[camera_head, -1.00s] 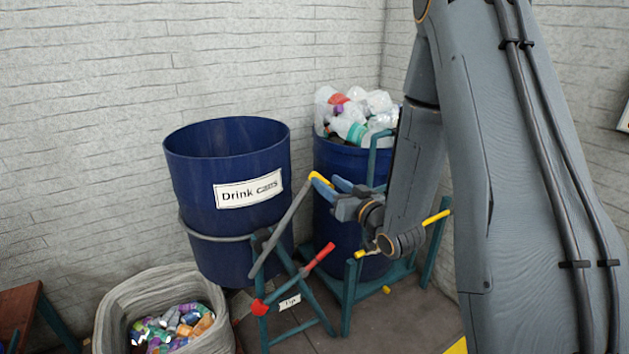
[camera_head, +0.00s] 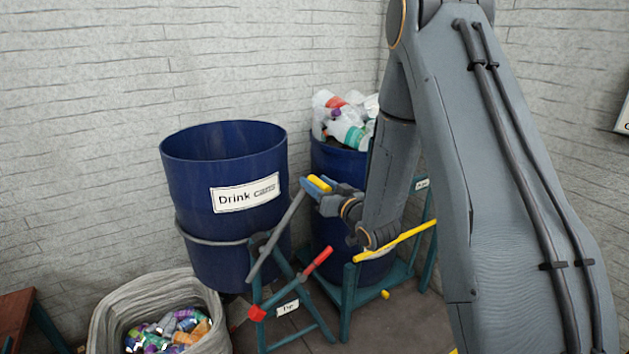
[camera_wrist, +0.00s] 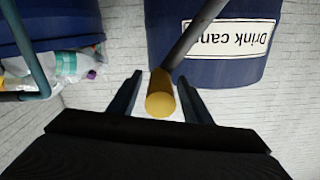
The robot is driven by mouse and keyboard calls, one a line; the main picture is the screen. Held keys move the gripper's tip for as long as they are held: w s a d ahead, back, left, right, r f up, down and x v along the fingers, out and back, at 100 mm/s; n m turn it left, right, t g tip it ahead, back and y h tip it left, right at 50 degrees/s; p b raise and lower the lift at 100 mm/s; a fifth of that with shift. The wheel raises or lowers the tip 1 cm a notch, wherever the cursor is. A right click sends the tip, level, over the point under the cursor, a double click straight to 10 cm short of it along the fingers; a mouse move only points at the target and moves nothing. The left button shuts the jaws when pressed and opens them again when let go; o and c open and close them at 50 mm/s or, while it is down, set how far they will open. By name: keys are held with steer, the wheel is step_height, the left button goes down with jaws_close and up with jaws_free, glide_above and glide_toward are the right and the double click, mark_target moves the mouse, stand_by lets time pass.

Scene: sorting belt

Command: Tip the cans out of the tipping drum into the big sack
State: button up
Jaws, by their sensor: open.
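The tipping drum (camera_head: 225,165) is blue, labelled "Drink cans", and stands upright in a teal frame; its visible interior shows no cans. A grey lever ends in a yellow handle (camera_head: 319,183); the handle also shows in the wrist view (camera_wrist: 160,97). My gripper (camera_head: 312,185) is open, with one finger on each side of the yellow handle and a gap visible beside it in the wrist view. The big sack (camera_head: 103,318) is grey, open at the top, below and left of the drum, and holds several coloured cans (camera_head: 172,330).
A second blue drum (camera_head: 335,160) full of plastic bottles stands behind my arm in a teal frame with a yellow bar (camera_head: 400,240). A red-handled lever (camera_head: 318,262) sits low on the drum's frame. A brown table edge (camera_head: 15,310) is at lower left.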

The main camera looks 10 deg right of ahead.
steer(key=shift+x, duration=0.8)
jaws_close()
